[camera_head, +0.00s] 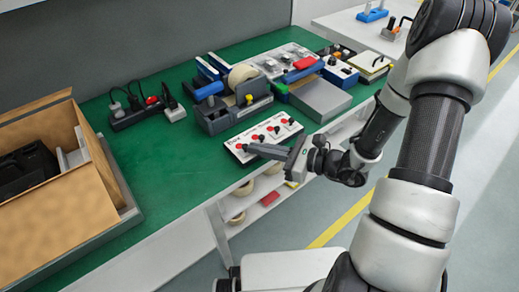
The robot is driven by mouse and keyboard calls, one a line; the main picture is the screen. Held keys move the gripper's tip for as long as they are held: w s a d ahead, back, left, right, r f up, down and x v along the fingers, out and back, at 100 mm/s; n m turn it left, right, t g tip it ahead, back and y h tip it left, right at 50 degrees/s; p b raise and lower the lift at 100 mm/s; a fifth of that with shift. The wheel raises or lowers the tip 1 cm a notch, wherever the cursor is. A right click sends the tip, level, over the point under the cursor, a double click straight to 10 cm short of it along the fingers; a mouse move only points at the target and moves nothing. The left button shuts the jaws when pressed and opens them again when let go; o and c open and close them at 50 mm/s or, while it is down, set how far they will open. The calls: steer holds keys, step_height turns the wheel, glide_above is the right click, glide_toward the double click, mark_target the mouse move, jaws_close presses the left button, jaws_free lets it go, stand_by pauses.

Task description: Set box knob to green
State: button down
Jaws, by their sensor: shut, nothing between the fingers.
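A low white box (263,136) with a row of several knobs lies near the front edge of the green table. The knobs are red and black, and the printed lettering is too small to read. My gripper (250,148) is shut and empty. Its fingers point left over the front edge of this white box and hide part of it. I cannot tell whether they touch it. A blue box with a white top (340,72) and small dark controls stands further back right. Which colour any knob points to is too small to tell.
A tape dispenser (233,105) stands behind the white box. A grey box (320,98) sits to its right. A power strip (137,112) with plugs lies at the back left. An open cardboard box (58,215) fills the left. Green table (175,165) is bare between.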

steer(key=shift+w+a, duration=0.55)
steer(key=shift+w, duration=0.2)
steer(key=shift+w+a, duration=0.5)
steer(key=shift+w, duration=0.25)
steer(key=shift+r, duration=0.1)
steer(key=shift+d, duration=0.25)
steer(key=p+v, duration=0.2)
steer(key=v, duration=1.1)
steer(key=shift+s+d+p, duration=0.25)
steer(key=shift+d+p, duration=0.05)
steer(key=shift+d, duration=0.05)
